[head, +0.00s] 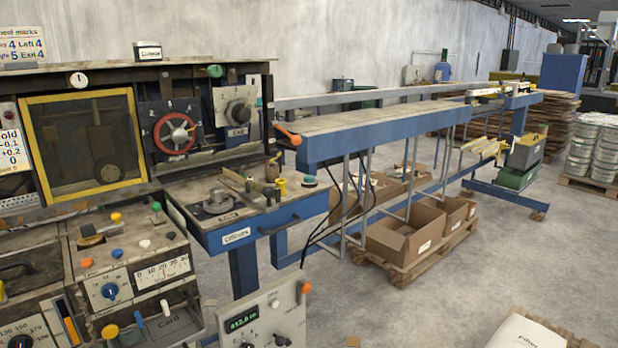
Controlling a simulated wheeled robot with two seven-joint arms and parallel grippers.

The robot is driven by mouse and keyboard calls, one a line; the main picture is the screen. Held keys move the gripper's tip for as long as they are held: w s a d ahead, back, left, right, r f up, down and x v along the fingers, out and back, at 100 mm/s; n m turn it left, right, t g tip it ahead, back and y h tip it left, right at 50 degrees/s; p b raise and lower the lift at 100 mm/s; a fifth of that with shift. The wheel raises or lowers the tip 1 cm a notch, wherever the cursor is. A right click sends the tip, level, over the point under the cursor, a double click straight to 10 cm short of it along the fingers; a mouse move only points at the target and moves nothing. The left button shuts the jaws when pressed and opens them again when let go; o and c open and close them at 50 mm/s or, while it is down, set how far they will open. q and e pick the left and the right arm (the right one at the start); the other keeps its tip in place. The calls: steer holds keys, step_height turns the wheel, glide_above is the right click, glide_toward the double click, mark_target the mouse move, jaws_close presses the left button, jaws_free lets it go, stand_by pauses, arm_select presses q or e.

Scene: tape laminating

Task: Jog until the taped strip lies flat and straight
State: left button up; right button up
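Neither of my grippers is in view. I cannot make out a taped strip anywhere. The machine stands at the left, with a yellow-framed dark window (85,145), a red handwheel (175,133) and a grey dial plate (238,112). Below it is a worn control panel (130,262) with blue, green, yellow, orange and white knobs. A grey control box (275,322) with a green display and an orange-tipped lever stands at the bottom centre. No control's label clearly reads as jog. A long blue-edged table (400,120) runs away to the right; its top looks bare.
A blue side bench (236,236) carries small tools and a round fixture. Open cardboard boxes (403,240) sit on a pallet under the long table. A white sack (525,332) lies at the lower right. Stacked cans (592,150) stand far right.

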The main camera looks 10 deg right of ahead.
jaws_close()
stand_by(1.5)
